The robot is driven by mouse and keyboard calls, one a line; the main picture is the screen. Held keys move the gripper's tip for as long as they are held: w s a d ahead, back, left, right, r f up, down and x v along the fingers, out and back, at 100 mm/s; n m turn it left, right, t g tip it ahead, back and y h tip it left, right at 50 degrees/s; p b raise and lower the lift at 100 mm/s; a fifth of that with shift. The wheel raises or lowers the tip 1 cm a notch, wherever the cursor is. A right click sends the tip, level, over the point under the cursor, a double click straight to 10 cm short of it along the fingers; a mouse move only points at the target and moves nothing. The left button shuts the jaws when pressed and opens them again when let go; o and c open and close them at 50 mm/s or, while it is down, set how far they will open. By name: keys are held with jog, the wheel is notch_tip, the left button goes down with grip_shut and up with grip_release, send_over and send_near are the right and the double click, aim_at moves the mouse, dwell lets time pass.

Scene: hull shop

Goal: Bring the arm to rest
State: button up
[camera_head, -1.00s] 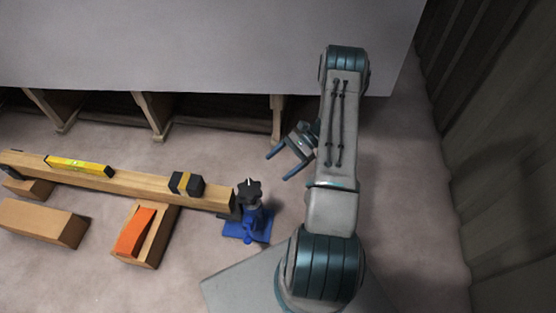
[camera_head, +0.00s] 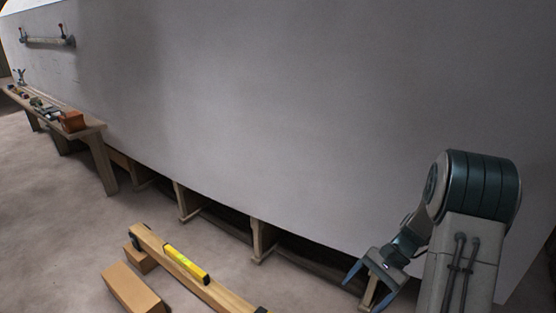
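My gripper (camera_head: 370,289) shows at the lower right, just left of my arm. Its two blue-tipped fingers are spread apart with nothing between them. It hangs in front of the pale hull side (camera_head: 290,120), pointing down and to the left. My arm's upper links stand at the right edge of the picture, with the elbow raised. The lower part of the arm is out of the frame.
A wooden beam (camera_head: 222,298) with a yellow level (camera_head: 187,264) on it lies at the bottom, beside a wooden block (camera_head: 131,289). Wooden supports (camera_head: 187,202) stand under the hull. A bench (camera_head: 89,129) with tools is at the left. Open floor (camera_head: 50,220) lies between.

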jog(key=s+a+r+n+t+h+p, duration=0.2)
jog(key=r+p, duration=0.4)
jog(key=r, duration=0.6)
jog(key=s+a+r+n+t+h+p, duration=0.2)
jog(key=s+r+p, duration=0.4)
jog(key=r, duration=0.6)
jog(key=s+a+r+n+t+h+p, duration=0.2)
jog(key=s+r+n+p, duration=0.3)
jog(key=r, duration=0.8)
jog(key=shift+s+a+n+h+p, duration=0.4)
jog(key=shift+s+a+h+p, duration=0.25)
jog(key=shift+p, duration=0.3)
